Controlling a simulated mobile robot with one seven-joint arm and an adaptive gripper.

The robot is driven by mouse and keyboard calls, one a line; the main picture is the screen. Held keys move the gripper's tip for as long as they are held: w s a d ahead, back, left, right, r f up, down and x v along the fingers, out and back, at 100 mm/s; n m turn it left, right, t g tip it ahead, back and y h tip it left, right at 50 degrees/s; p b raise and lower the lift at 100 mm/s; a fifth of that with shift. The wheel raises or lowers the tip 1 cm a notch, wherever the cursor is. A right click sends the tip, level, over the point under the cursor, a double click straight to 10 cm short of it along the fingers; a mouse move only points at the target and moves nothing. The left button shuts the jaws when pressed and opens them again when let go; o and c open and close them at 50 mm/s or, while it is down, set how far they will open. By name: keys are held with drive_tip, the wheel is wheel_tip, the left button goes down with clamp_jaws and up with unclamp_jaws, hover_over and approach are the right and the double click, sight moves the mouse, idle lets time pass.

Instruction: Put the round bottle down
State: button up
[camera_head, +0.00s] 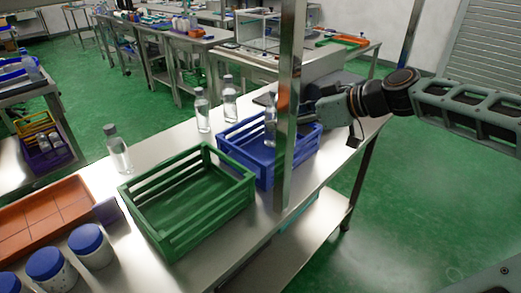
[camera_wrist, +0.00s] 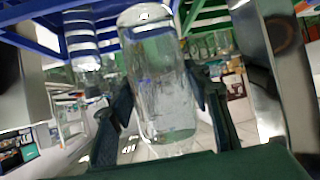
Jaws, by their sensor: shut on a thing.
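A clear round bottle (camera_wrist: 162,90) fills the middle of the wrist view, between the two dark fingers of my gripper (camera_wrist: 163,110), which is shut on it. In the head view the bottle (camera_head: 270,128) shows at the blue crate (camera_head: 262,178), partly hidden by a metal post. My gripper (camera_head: 283,104) reaches in from the right, also partly behind the post. I cannot tell whether the bottle touches the crate floor or hangs above it.
A metal post (camera_head: 290,60) stands in front of the blue crate. A green crate (camera_head: 190,225) adjoins it on the left. Clear bottles with grey caps (camera_head: 202,112) (camera_head: 230,100) (camera_head: 118,155) stand behind the crates. An orange tray (camera_head: 45,215) and blue-lidded jars (camera_head: 90,248) are at left.

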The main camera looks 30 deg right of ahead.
drive_tip(key=shift+w+a+f+b, duration=0.45)
drive_tip(key=shift+w+a+f, duration=0.05)
drive_tip(key=shift+w+f, duration=1.75)
drive_tip(key=shift+w+a+f+b, duration=0.45)
drive_tip(key=shift+w+f, duration=1.55)
drive_tip(key=shift+w, duration=0.4)
drive_tip(key=shift+w+a+f+b, duration=0.4)
drive_tip(key=shift+w+a+f, duration=0.1)
drive_tip(key=shift+w+f, duration=1.75)
drive_tip(key=shift+f, duration=0.15)
drive_tip(key=o, duration=1.7)
drive_tip(key=shift+c, duration=0.2)
